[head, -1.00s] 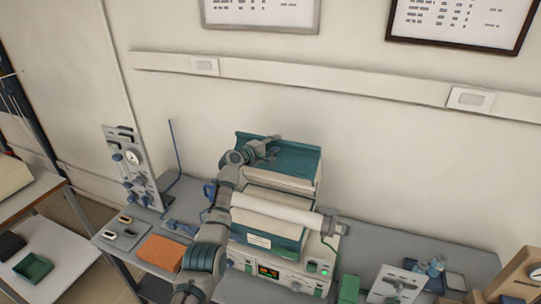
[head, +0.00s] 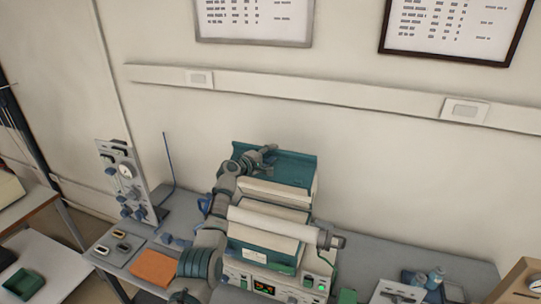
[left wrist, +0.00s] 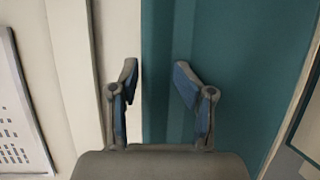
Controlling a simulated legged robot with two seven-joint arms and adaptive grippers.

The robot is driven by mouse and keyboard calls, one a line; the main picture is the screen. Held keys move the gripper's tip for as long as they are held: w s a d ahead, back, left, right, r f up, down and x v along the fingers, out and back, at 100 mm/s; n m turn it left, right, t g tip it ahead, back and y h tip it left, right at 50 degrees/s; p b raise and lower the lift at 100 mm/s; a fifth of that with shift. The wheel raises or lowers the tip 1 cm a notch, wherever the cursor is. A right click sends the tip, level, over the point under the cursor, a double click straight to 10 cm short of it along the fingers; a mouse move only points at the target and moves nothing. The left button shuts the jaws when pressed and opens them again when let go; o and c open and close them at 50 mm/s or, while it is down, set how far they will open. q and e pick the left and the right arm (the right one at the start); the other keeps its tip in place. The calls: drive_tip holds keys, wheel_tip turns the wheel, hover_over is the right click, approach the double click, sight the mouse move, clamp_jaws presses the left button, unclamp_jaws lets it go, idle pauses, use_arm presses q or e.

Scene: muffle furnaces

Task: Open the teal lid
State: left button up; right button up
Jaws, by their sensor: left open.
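The teal lid (head: 296,166) of the furnace (head: 287,282) stands raised and tilted back at the rear, with a cream side below its teal top. A white tube (head: 277,224) lies across the furnace in front of it. My left gripper (head: 266,157) is at the teal lid's upper left part, with my arm running along the furnace's left side. In the left wrist view, my left gripper (left wrist: 157,80) is open, with its two fingers apart over the lid's edge, where the teal face (left wrist: 235,75) meets cream. Contact cannot be told. My right gripper is not in view.
A gauge panel (head: 123,177) stands at the left on the grey bench (head: 375,262). An orange block (head: 154,267) lies front left.

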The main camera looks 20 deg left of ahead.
use_arm(q)
drive_tip(key=shift+w+a, duration=0.1)
idle(0.3)
drive_tip(key=shift+s+a, duration=0.4)
drive_tip(key=shift+s, duration=0.15)
drive_tip(key=v, duration=1)
drive_tip(key=shift+s, duration=0.3)
drive_tip(key=shift+f, duration=0.15)
